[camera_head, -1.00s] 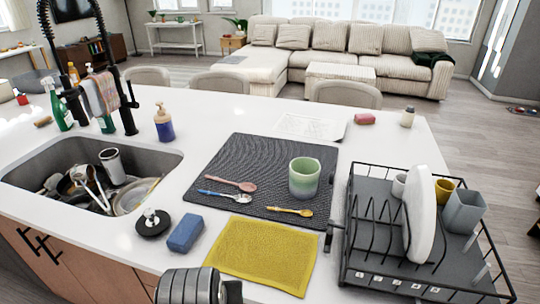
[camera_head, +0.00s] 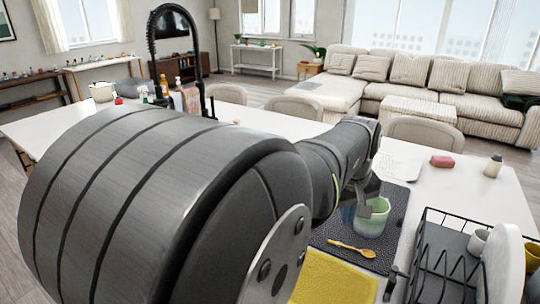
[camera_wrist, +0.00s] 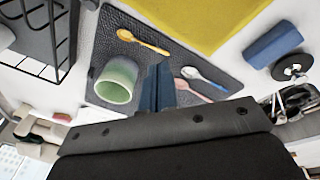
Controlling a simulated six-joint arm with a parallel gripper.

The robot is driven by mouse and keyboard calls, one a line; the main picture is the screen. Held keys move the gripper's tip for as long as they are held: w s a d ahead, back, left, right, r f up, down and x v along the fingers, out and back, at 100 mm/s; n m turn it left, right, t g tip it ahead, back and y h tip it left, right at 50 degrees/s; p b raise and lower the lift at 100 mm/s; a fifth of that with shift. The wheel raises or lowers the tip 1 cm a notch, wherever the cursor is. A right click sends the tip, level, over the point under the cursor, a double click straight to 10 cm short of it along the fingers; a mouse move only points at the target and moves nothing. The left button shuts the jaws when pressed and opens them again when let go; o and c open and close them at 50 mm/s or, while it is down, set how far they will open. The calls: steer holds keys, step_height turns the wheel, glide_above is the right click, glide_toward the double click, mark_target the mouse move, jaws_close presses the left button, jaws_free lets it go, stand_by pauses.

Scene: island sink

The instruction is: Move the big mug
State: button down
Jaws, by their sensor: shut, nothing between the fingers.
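The big mug, pale green and cream (camera_head: 372,220), stands upright on the dark ribbed mat (camera_head: 333,233). It also shows in the wrist view (camera_wrist: 116,82), left of the fingers. My gripper (camera_head: 348,213) is low over the mat, just left of the mug in the head view, partly hidden by my arm. In the wrist view its dark blue fingers (camera_wrist: 159,85) are together and empty beside the mug. I cannot tell whether they touch it. A yellow spoon (camera_head: 352,249) lies on the mat near the mug.
A black dish rack (camera_head: 440,262) holds a white plate (camera_head: 500,265) and cups at the right. A yellow cloth (camera_head: 335,280) lies in front of the mat. The wrist view shows a blue sponge (camera_wrist: 272,44) and two more spoons (camera_wrist: 205,78). Counter behind the mat has some free room.

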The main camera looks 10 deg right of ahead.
steer(key=w+d+f+n+g+y, duration=0.1)
steer(key=d+f+n, duration=0.15)
steer(key=d, duration=0.75)
steer(key=w+d+f+n, duration=0.1)
steer(key=d+f, duration=0.2)
steer(key=d, duration=0.6)
steer(key=shift+m, duration=0.25)
step_height(320, 180, down, 9)
steer(key=w, duration=0.3)
steer(key=shift+a+f, duration=0.35)
steer(key=shift+a, duration=0.05)
steer(key=shift+w+a, duration=0.15)
steer(key=shift+w, duration=0.3)
steer(key=w+a, duration=0.1)
steer(key=w, duration=0.4)
steer(key=w+a, duration=0.1)
steer(key=w, duration=0.4)
steer(key=w+a, duration=0.2)
steer(key=w, duration=0.4)
steer(key=shift+w+a, duration=0.1)
